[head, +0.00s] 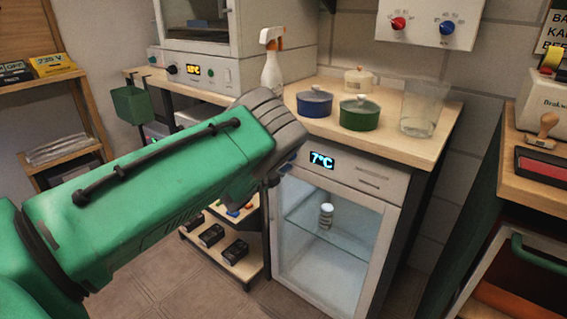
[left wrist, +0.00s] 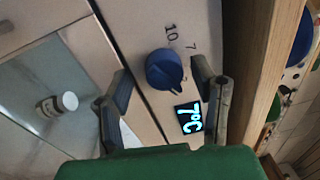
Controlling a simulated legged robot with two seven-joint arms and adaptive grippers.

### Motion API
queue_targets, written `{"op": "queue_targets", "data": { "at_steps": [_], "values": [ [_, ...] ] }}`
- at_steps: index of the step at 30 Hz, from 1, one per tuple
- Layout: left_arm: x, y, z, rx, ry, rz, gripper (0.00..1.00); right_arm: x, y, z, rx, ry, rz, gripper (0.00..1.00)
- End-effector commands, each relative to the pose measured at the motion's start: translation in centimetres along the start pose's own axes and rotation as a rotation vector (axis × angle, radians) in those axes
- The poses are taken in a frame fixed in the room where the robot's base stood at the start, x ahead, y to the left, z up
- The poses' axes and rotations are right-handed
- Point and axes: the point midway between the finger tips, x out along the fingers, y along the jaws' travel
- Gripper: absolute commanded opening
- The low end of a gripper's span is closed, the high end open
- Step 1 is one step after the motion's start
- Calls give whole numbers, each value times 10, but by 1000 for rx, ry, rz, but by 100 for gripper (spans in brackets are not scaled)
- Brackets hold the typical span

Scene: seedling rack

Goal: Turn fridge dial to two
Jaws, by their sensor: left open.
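The fridge (head: 340,170) stands under the wooden counter. Its display (head: 321,160) reads 7°C and also shows in the left wrist view (left wrist: 190,117). The round blue dial (left wrist: 165,70) sits on the fridge panel, with 10 and 7 printed by it. I cannot read a 2 or tell which mark the dial points to. My left gripper (left wrist: 161,74) is open, with one finger on each side of the dial; contact is unclear. In the head view, my green left arm hides the dial and most of the gripper. My right gripper is not in view.
A blue pot (head: 314,104), a green pot (head: 359,114), a clear beaker (head: 422,108) and a spray bottle (head: 272,62) stand on the counter above. A white jar (head: 326,215) stands behind the fridge's glass door. The counter edge (left wrist: 262,75) runs close beside my gripper.

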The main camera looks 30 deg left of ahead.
Motion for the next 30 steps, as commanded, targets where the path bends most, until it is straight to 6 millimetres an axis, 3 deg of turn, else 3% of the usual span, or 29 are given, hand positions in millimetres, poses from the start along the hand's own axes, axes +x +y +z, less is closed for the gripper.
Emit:
{"op": "queue_targets", "data": {
  "at_steps": [5,18,24,30],
  "values": [
    [-18,0,1,0,-3,2,52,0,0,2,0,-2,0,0],
    [-104,3,0,-1,-1,6,52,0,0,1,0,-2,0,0],
    [-118,3,0,-1,0,5,52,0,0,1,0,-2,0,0],
    [-119,3,0,-1,1,4,52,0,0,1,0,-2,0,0]
  ]
}}
